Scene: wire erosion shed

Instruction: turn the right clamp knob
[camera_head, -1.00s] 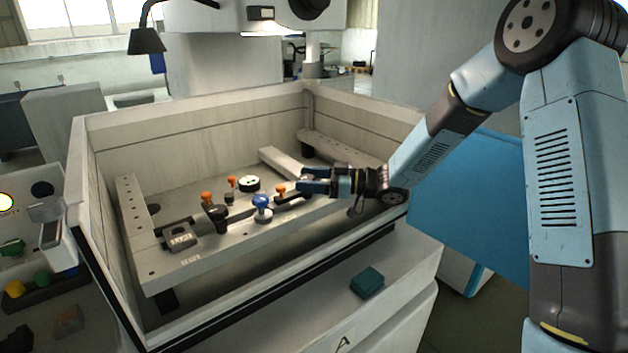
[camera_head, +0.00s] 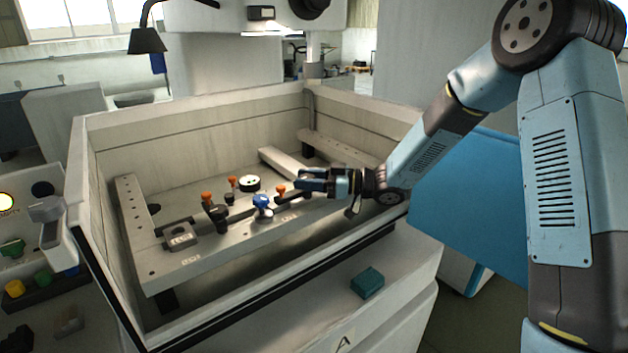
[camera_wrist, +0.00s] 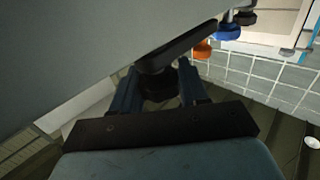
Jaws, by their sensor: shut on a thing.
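The right clamp is a dark bar (camera_head: 292,195) on the steel rail, with an orange-topped post (camera_head: 281,189) at its left end. My gripper (camera_head: 308,186) is at the bar's right end, reaching in from the right. In the wrist view its two blue fingers (camera_wrist: 158,88) are shut on the dark round right clamp knob (camera_wrist: 157,82), with the dark clamp arm (camera_wrist: 187,46) running up to the right and the orange top (camera_wrist: 203,49) beyond it. In the head view the fingers hide most of this knob. The left clamp's black knob (camera_head: 217,212) stands further left, apart from my gripper.
A blue knob (camera_head: 262,202) stands just left of the right clamp, and a round green-and-white dial (camera_head: 250,183) behind it. The tank wall (camera_head: 330,245) rises in front of the rail. A teal block (camera_head: 367,282) lies on the ledge outside.

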